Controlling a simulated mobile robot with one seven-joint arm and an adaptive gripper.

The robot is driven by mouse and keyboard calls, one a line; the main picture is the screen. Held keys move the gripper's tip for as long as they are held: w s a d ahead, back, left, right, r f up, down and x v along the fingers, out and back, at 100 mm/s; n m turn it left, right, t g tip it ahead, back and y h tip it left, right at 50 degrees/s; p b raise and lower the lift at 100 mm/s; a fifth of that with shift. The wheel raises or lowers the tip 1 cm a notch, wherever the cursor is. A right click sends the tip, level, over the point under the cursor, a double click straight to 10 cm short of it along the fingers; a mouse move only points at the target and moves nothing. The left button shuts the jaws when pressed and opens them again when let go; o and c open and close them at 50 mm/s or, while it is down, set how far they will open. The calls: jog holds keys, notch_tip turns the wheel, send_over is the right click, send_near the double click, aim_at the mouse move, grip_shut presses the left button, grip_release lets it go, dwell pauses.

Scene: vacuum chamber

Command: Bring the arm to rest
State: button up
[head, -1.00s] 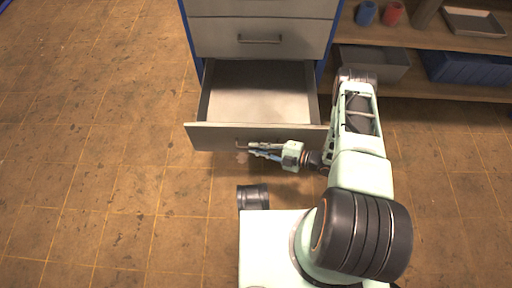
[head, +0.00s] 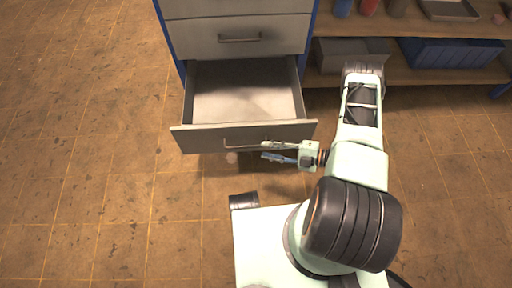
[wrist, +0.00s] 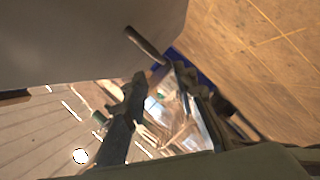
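My gripper (head: 266,151) is in front of the open bottom drawer (head: 180,140), near the right part of its front panel. Its two fingers point left and stand apart with nothing between them. In the wrist view my gripper (wrist: 155,110) also shows its fingers spread. The drawer handle (head: 245,143) lies just left of the fingertips in the head view. A bar-shaped handle (wrist: 146,45) shows close beyond the fingers in the wrist view. The fingers look apart from it. The drawer is pulled out and looks empty.
The drawer cabinet (head: 240,38) has closed drawers above. A shelf (head: 400,74) to the right holds a grey bin (head: 340,55), a blue bin (head: 450,52), cups and a tray (head: 450,10). The tiled floor (head: 90,140) at left is clear.

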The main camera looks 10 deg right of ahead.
jog(key=shift+v, duration=1.1)
jog(key=shift+w+a, duration=0.1)
